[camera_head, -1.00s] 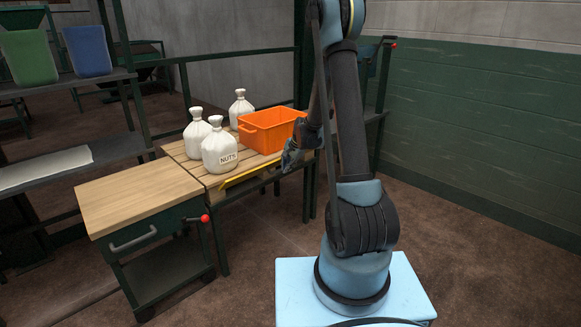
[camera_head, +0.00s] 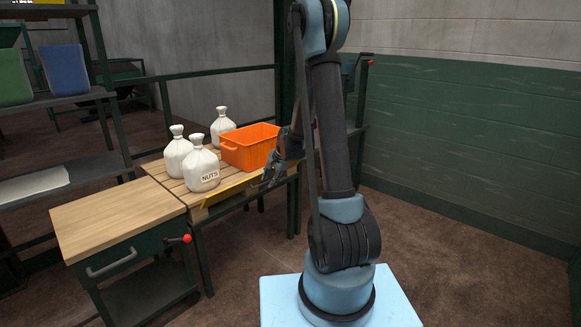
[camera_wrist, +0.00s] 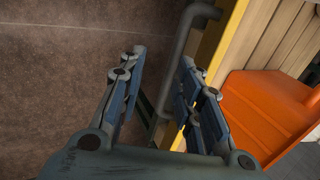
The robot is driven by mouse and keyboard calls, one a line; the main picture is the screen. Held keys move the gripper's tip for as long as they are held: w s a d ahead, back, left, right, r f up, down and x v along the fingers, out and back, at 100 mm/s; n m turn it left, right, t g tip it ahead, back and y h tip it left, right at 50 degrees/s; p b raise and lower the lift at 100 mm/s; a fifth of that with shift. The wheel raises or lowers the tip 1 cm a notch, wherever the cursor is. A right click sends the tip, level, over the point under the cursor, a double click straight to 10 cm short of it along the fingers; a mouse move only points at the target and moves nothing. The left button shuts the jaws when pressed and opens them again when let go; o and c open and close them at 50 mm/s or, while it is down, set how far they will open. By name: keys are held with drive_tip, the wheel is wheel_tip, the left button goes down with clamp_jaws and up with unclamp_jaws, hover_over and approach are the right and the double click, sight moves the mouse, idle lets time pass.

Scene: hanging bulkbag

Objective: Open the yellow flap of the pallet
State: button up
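The wooden pallet (camera_head: 162,171) rests on a dark green frame. The yellow flap (camera_head: 232,189) is a long strip along its front edge. In the wrist view the flap (camera_wrist: 224,42) runs beside the pallet boards, with a grey bent bar (camera_wrist: 180,45) along its outer side. My gripper (camera_head: 266,179) is at the right end of the flap, low in front of the orange crate. In the wrist view my gripper (camera_wrist: 161,66) is open, its two fingers well apart. The right finger is close to the bar and flap; I cannot tell whether they touch. Nothing is clearly held.
An orange crate (camera_head: 234,156) and three white sacks, one marked NUTS (camera_head: 201,170), stand on the pallet. A wood-topped cart (camera_head: 115,213) with a red knob (camera_head: 187,238) is at left. A shelf (camera_head: 75,99) holds bins. The brown floor in front is clear.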

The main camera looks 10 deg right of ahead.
drive_tip(key=s+d+r, duration=0.8)
drive_tip(key=s+r, duration=0.2)
drive_tip(key=r, duration=0.1)
drive_tip(key=shift+d+r, duration=0.25)
drive_tip(key=shift+d, duration=0.05)
idle(1.8)
idle(0.5)
drive_tip(key=v, duration=1.2)
drive_tip(key=shift+c, duration=0.2)
